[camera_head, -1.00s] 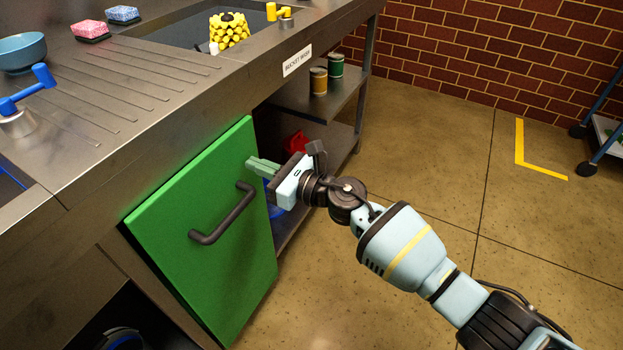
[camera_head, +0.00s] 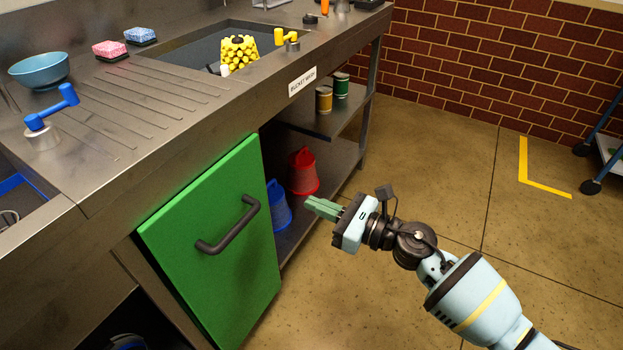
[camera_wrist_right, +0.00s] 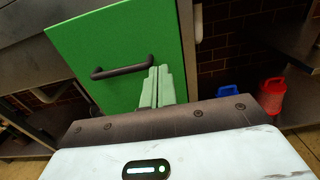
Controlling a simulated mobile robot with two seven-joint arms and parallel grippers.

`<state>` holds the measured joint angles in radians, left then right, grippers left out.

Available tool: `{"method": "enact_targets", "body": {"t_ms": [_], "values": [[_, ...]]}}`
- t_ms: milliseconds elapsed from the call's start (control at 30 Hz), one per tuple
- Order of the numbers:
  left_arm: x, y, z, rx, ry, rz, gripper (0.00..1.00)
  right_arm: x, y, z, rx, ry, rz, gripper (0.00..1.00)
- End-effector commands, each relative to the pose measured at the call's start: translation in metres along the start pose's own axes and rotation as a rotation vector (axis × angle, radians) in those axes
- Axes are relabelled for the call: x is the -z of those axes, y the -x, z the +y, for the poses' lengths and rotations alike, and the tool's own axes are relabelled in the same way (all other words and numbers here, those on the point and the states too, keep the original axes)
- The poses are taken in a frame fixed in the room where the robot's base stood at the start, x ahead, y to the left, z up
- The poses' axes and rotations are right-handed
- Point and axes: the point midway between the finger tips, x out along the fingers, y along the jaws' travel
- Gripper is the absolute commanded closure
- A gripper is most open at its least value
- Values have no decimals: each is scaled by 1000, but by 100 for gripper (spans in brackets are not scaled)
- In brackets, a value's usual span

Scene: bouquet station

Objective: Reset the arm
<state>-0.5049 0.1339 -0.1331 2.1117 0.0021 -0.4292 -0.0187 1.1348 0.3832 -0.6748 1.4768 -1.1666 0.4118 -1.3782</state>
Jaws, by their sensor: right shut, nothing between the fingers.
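My right gripper (camera_head: 322,208) is in front of the counter, over the open floor, with its green fingers pointing left. The fingers are together and empty; they also show closed in the right wrist view (camera_wrist_right: 156,88). The green cabinet door (camera_head: 205,240) with its dark bar handle (camera_head: 230,225) is to the left of the gripper, and the fingers are apart from it in the head view. The right wrist view also shows the door (camera_wrist_right: 115,50) and handle (camera_wrist_right: 122,71) beyond the fingertips. My left gripper is not in view.
A blue bucket (camera_head: 278,208) and a red bucket (camera_head: 303,172) stand on the lower shelf behind the gripper. Two tins (camera_head: 324,99) stand on the shelf above. The counter (camera_head: 150,100) holds sponges, a bowl and taps.

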Motion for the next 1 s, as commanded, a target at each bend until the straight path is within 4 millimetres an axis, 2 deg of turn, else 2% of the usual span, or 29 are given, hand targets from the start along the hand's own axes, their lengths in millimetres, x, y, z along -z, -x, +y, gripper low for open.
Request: {"method": "enact_targets", "body": {"t_ms": [167, 267, 367, 467, 767, 1000], "values": [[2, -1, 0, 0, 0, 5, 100, 2, 0, 1, 2, -13, -2, 100], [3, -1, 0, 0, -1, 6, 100, 10, 5, 8, 18, -97, -15, 100], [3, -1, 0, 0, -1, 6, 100, 28, 16, 22, 57, -284, -45, 100], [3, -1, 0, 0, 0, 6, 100, 51, 34, 38, 122, -544, -89, 100], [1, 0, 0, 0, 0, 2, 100, 128, 111, 85, 381, -1352, -233, 100], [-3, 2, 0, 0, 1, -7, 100, 189, 192, 136, 657, -1946, -385, 100]]}}
